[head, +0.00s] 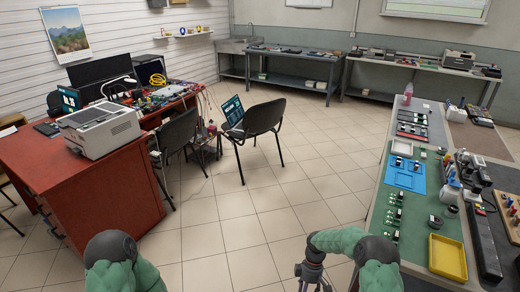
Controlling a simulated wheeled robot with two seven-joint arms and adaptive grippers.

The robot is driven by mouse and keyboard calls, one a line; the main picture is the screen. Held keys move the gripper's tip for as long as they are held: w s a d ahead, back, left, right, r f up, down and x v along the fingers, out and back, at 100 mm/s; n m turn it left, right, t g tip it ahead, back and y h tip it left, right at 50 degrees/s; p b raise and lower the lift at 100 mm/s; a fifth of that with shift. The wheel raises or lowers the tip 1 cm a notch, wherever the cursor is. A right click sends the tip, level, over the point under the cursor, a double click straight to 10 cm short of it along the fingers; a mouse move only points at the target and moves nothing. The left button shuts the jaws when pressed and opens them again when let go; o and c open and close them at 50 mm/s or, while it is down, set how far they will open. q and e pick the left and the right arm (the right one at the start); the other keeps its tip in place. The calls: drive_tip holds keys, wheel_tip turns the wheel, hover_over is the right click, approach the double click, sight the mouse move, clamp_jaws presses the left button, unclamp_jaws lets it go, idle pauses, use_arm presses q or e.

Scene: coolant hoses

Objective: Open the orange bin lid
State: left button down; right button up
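I see no orange bin and no orange lid in the head view. My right gripper (313,278) hangs down at the bottom edge, over the tiled floor and left of the green-topped bench; its fingertips are cut off by the frame, so I cannot tell its opening. My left arm shows only as a green and dark link at the bottom left; its gripper is out of view.
The bench (372,222) on the right carries circuit boards, a blue mat (405,174), a yellow tray (447,257) and bottles. A red desk (70,180) with a printer (100,130) stands left. Chairs (258,122) stand mid-room. The central floor (240,225) is clear.

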drive_tip(key=s+a+f+m+t+y, duration=0.1)
drive_tip(key=s+a+f+m, duration=0.15)
drive_tip(key=s, duration=0.35)
drive_tip(key=s+a+f+m+t+y, duration=0.1)
drive_tip(key=s+a+f+m, duration=0.1)
drive_tip(key=s+a+m, duration=0.35)
drive_tip(key=s+r+m+t, duration=0.2)
drive_tip(key=s+m, duration=0.4)
drive_tip(key=s, duration=0.8)
drive_tip(key=shift+s+r+t, duration=0.2)
drive_tip(key=shift+r+t, duration=0.1)
drive_tip(key=shift+r, duration=0.3)
